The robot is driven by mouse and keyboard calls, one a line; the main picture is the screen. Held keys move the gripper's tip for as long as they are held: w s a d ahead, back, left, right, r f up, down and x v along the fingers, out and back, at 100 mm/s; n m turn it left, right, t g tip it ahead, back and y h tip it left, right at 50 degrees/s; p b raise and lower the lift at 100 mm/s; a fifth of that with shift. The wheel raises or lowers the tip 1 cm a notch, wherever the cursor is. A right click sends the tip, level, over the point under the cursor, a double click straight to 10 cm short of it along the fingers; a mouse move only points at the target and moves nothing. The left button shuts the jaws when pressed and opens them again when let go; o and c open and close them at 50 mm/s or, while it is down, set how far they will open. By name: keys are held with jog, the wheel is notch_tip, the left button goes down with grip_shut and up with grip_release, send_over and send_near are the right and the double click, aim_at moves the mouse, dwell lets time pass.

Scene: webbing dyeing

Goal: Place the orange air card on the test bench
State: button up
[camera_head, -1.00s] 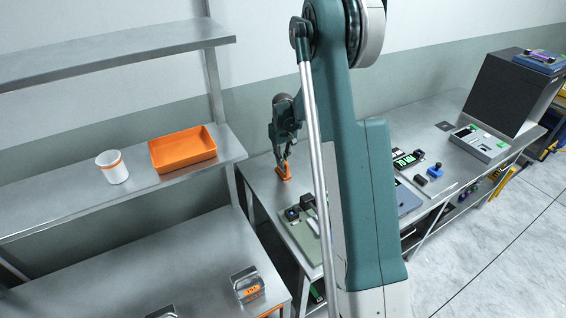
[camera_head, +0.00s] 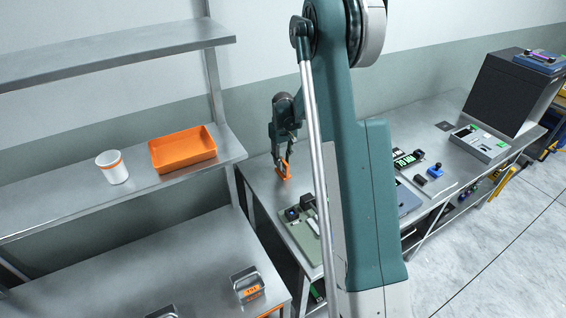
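The orange air card (camera_head: 284,173) is small at this distance and sits at the near-left end of the steel test bench (camera_head: 262,184), apparently touching the bench top. My gripper (camera_head: 284,165) points down right over it. Its fingers look spread, one to each side of the card's upper part. Whether a finger still touches the card is too small to tell.
Dark boxes (camera_head: 292,214) and a green-grey device stand just in front of the card. My arm hides the bench's middle. Displays and a blue item (camera_head: 437,168) lie farther right. A steel shelf with an orange tray (camera_head: 183,150) and white cup (camera_head: 112,168) stands left.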

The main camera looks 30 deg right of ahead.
notch_tip(320, 180, up, 12)
jog(key=shift+f, duration=0.15)
dwell(0.4)
dwell(0.6)
jog(key=s+a+r+t, duration=0.3)
jog(key=s+a+r, duration=1.3)
jog(key=s+r, duration=0.2)
jog(key=s+a+t, duration=0.2)
jog(key=s+a, duration=0.3)
jog(key=s, duration=0.6)
jog(key=s+a+t, duration=0.2)
jog(key=s+a, duration=0.4)
jog(key=s, duration=0.6)
jog(key=shift+f, duration=0.45)
